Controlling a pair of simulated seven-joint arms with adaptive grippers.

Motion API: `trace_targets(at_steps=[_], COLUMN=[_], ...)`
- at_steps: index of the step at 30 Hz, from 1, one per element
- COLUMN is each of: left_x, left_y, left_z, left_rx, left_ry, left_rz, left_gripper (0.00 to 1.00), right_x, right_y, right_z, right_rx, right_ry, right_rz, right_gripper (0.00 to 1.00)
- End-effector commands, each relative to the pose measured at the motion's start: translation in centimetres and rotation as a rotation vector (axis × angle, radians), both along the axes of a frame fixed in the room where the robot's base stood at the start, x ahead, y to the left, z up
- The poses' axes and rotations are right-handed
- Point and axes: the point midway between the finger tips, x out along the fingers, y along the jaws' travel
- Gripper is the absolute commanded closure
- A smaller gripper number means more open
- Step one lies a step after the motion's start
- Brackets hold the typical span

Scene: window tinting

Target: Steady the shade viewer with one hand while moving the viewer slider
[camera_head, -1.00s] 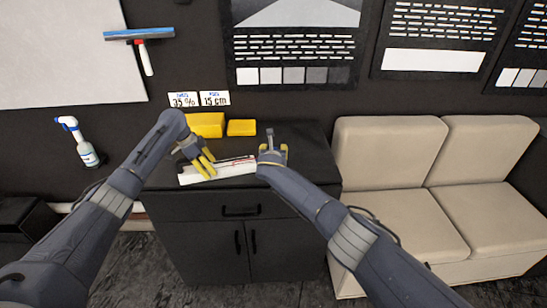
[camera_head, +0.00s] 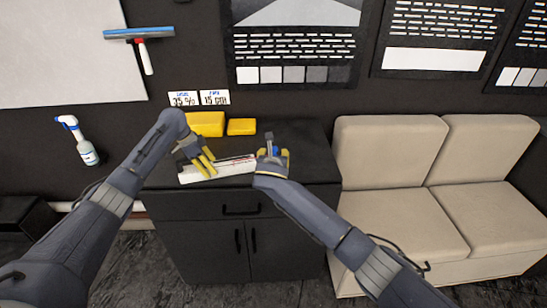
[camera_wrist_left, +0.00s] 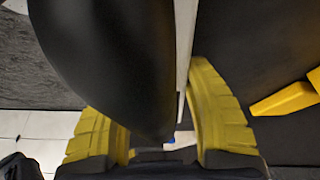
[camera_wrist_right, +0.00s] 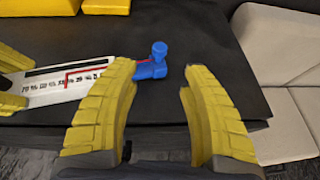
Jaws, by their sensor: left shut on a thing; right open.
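The shade viewer (camera_head: 228,167) is a long white piece lying on the black cabinet top. In the right wrist view, the viewer (camera_wrist_right: 50,92) shows printed marks, a dark slot and a red frame. A blue slider handle (camera_wrist_right: 152,66) sits at its right end. My left gripper (camera_head: 207,168) is shut on the viewer near its left end; its yellow fingers also show at the left edge of the right wrist view. My right gripper (camera_wrist_right: 160,85) is open, with the blue handle just ahead of and between its fingertips, apart from the right finger.
A beige sofa (camera_head: 395,160) is close on the right. A spray bottle (camera_head: 80,142) is at the left.

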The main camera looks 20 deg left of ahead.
Motion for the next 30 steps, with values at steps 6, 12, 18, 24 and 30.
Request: trace_targets(at_steps=[6,12,18,24,30], left_x=[-0.01,0.00,0.01,0.02,0.02], left_y=[0.01,0.00,-0.02,-0.02,-0.02], left_z=[0.01,0.01,0.03,0.03,0.03], left_rx=[0.000,0.000,0.000,-0.001,-0.001], left_ry=[0.000,0.000,0.000,-0.001,-0.001], left_rz=[-0.001,-0.001,-0.001,-0.001,-0.001], left_gripper=[0.96,0.96,0.96,0.39,0.23], right_x=[-1.03,-1.31,-1.30,-1.29,-1.29], right_y=[-0.29,-0.36,-0.36,-0.36,-0.35], right_z=[0.44,0.57,0.56,0.56,0.56], right_rx=[0.000,-0.001,-0.001,-0.001,-0.001], right_ry=[0.000,0.000,0.000,0.000,0.000], right_rz=[-0.001,0.000,-0.001,-0.001,-0.001], right_gripper=[0.54,0.54,0.54,0.54,0.54])
